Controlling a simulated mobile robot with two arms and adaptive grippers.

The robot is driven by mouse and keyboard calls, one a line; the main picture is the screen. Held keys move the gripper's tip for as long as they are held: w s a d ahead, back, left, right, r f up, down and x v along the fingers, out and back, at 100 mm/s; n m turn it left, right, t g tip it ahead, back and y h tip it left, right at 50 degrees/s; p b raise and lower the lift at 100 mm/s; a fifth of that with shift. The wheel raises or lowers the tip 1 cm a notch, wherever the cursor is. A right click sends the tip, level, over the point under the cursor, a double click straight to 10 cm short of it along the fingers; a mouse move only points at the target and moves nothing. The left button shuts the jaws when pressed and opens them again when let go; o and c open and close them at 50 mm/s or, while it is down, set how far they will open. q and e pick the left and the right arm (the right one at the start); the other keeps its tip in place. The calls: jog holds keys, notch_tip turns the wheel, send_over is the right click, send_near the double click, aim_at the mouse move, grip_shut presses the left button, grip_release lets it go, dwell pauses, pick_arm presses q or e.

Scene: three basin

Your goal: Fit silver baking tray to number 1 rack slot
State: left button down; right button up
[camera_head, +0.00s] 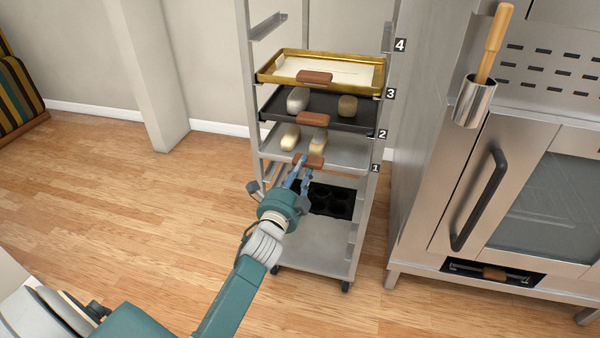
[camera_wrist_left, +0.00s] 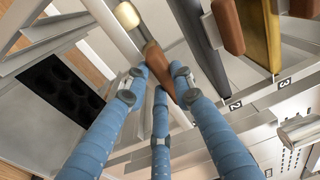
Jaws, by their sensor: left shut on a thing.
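The silver baking tray (camera_head: 345,151) sits in the rack at the level of the label 1 (camera_head: 375,168). It carries pale loaves (camera_head: 290,138). Its brown handle (camera_head: 309,161) faces the front. My left gripper (camera_head: 303,170) is shut on this handle, and the fingers close around the brown handle (camera_wrist_left: 158,70) in the left wrist view. The tray looks roughly level. Whether its far edges rest fully on the slot rails I cannot tell. My right gripper is not in view.
The rack (camera_head: 243,70) holds a black tray (camera_head: 330,118) at slot 2 and a gold tray (camera_head: 375,78) at slot 3 above. A dark muffin pan (camera_head: 332,202) lies lower in the rack. A steel oven (camera_head: 500,190) stands close on the right. Floor is free on the left.

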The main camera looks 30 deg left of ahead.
pick_arm(q)
jog(key=shift+w+a+r+b, duration=0.1)
jog(key=shift+w+a+b, duration=0.15)
jog(key=shift+w, duration=0.8)
jog(key=shift+w+a+b, duration=0.15)
jog(key=shift+w+a, duration=0.05)
jog(key=shift+w, duration=0.85)
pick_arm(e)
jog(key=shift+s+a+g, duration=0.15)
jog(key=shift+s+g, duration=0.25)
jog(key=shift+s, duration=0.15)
pick_arm(q)
jog(key=c, duration=1.4)
grip_release()
jog(key=shift+o, duration=0.9)
jog(key=shift+s+f, duration=0.1)
jog(key=shift+f, duration=0.1)
jog(key=o, duration=0.3)
jog(key=shift+r, duration=0.1)
